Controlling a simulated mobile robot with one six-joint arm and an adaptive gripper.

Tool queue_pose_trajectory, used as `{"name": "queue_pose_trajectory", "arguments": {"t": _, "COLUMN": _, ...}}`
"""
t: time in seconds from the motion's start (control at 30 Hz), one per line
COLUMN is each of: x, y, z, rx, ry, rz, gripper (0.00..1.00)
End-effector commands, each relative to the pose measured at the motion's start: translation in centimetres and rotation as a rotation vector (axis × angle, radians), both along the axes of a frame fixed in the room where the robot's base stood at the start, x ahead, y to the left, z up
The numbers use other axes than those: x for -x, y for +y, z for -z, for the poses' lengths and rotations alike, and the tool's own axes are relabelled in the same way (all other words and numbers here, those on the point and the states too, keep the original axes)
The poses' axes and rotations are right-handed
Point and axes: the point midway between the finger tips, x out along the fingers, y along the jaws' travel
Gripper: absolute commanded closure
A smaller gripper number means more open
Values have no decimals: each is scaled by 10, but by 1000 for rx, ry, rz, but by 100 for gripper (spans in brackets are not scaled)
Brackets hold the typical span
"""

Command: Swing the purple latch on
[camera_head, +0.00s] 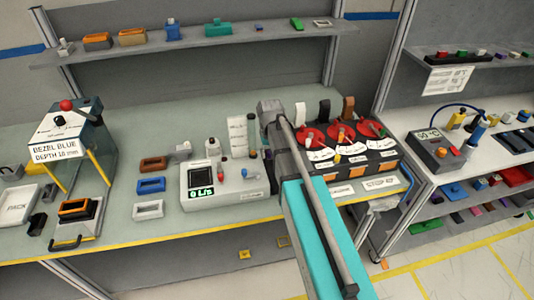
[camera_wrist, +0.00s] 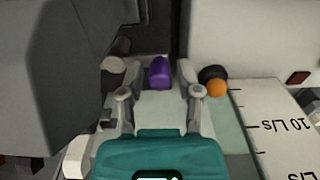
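The purple latch (camera_wrist: 158,74) shows in the wrist view as a small, rounded purple piece near the top middle, in front of a dark upright gap. My gripper (camera_wrist: 161,66) is open, with one grey finger on each side of the latch. A gap shows between the latch and each finger, so I see no grip on it. In the head view my arm covers this spot, and I cannot make out the latch or my fingertips there.
In the wrist view a black knob with an orange ball (camera_wrist: 216,88) sits close to the right finger, beside a white scale (camera_wrist: 275,125). A large grey body fills the left. In the head view, a white meter (camera_head: 222,181) and a red-dial module (camera_head: 345,165) flank my arm.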

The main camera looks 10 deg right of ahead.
Motion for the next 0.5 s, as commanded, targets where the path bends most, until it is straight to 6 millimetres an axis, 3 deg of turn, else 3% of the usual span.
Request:
{"name": "queue_pose_trajectory", "arguments": {"t": 0.03, "x": 0, "y": 0, "z": 0, "rx": 0, "ry": 0, "rz": 0, "gripper": 74}}
{"name": "queue_pose_trajectory", "arguments": {"t": 0.17, "x": 0, "y": 0, "z": 0, "rx": 0, "ry": 0, "rz": 0, "gripper": 98}}
{"name": "queue_pose_trajectory", "arguments": {"t": 0.2, "x": 0, "y": 0, "z": 0, "rx": 0, "ry": 0, "rz": 0, "gripper": 100}}
{"name": "queue_pose_trajectory", "arguments": {"t": 0.27, "x": 0, "y": 0, "z": 0, "rx": 0, "ry": 0, "rz": 0, "gripper": 100}}
{"name": "queue_pose_trajectory", "arguments": {"t": 0.3, "x": 0, "y": 16, "z": 0, "rx": 0, "ry": 0, "rz": -6, "gripper": 100}}
{"name": "queue_pose_trajectory", "arguments": {"t": 0.5, "x": 0, "y": 3, "z": 0, "rx": -5, "ry": 0, "rz": 9, "gripper": 100}}
